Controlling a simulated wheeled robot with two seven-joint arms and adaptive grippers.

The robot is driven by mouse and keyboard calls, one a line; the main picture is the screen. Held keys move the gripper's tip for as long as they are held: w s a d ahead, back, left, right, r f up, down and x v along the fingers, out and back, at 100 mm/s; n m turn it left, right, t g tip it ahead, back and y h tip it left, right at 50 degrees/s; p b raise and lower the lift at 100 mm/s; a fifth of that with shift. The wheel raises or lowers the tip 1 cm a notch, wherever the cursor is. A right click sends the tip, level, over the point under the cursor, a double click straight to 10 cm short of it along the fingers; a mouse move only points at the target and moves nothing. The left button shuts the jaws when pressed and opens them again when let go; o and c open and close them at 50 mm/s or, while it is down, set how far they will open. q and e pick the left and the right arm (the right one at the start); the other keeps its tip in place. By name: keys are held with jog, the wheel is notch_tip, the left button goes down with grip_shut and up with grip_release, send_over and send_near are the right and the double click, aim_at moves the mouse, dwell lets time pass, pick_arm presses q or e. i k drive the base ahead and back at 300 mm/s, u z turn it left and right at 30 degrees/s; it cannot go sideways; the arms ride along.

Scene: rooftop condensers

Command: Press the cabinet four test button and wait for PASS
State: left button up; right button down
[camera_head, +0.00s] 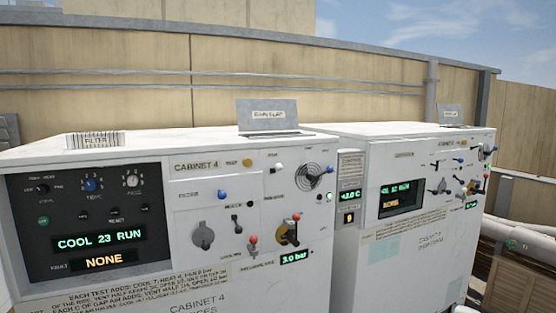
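Cabinet four (250,214) is a white box labelled CABINET 4, filling the left and middle of the head view. Its black panel (88,258) has a green display (100,241) reading COOL 23 RUN. An amber fault display (104,260) below it reads NONE. A small yellow button (247,162) sits beside the cabinet name; its label is too small to read surely. A green round button (43,221) and several dark ones are on the black panel. I cannot tell which is the test button. Neither of my grippers is in view.
A similar second cabinet (410,210) stands to the right. A tan wall (150,105) runs behind.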

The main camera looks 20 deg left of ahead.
aim_at(248, 162)
jog(key=u, duration=0.15)
jog(key=i, duration=0.7)
jog(key=u, duration=1.1)
jog(key=i, duration=0.5)
jog(key=u, duration=0.6)
